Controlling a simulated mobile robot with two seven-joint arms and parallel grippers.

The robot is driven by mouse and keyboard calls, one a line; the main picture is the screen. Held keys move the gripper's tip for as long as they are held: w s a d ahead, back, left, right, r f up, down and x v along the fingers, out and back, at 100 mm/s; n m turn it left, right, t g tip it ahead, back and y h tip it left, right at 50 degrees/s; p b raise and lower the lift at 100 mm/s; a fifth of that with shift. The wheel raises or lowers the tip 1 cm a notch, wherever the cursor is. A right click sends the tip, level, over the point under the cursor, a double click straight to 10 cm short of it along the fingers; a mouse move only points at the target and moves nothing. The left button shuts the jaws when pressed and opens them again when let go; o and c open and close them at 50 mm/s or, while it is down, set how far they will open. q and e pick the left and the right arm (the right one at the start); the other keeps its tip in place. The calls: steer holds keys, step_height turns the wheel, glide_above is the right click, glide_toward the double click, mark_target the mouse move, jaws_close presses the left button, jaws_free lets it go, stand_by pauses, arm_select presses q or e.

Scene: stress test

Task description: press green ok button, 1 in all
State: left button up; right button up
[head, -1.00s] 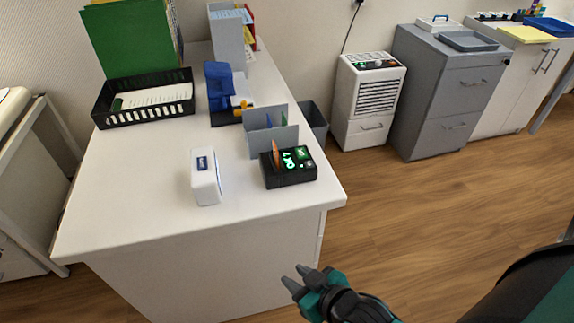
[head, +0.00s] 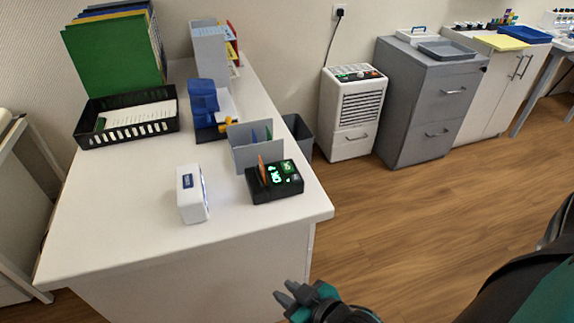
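A black card terminal (head: 274,184) stands near the right front edge of the white desk. It has a lit green display, an orange-brown card upright in it, and a green button (head: 289,167) at its upper right. My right gripper (head: 284,291) is at the bottom of the picture, low in front of the desk and well apart from the terminal. Its two fingers show a gap between them, and it holds nothing that I can see. My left gripper is not in view.
On the desk (head: 120,215) stand a white box (head: 192,193) left of the terminal, a grey divider (head: 243,151) close behind it, a blue-and-black item (head: 203,101) and a black tray (head: 90,130). A grey bin (head: 298,140) and white unit (head: 352,112) stand beyond.

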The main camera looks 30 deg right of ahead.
jaws_close()
stand_by(1.4)
